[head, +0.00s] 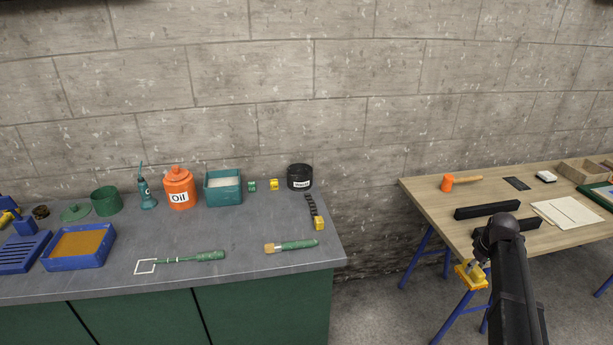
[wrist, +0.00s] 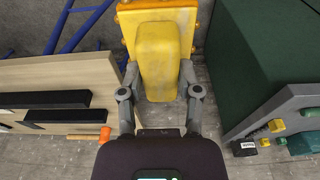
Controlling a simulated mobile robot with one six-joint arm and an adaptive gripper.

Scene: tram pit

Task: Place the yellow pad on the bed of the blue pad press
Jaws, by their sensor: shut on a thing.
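My gripper (head: 476,268) is shut on the yellow pad (head: 467,283). It holds the pad in the gap between the grey bench and the wooden table, near the table's left front corner. In the wrist view the two fingers (wrist: 160,92) grip the sides of the yellow pad (wrist: 160,55), a rounded block. A blue slotted fixture (head: 18,254) with a blue upright part and a yellow piece is cut off by the left edge of the head view. It may be the blue pad press; I cannot tell where its bed is.
The wooden table (head: 430,195) carries dark bars (head: 487,210) and a mallet (head: 450,183).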

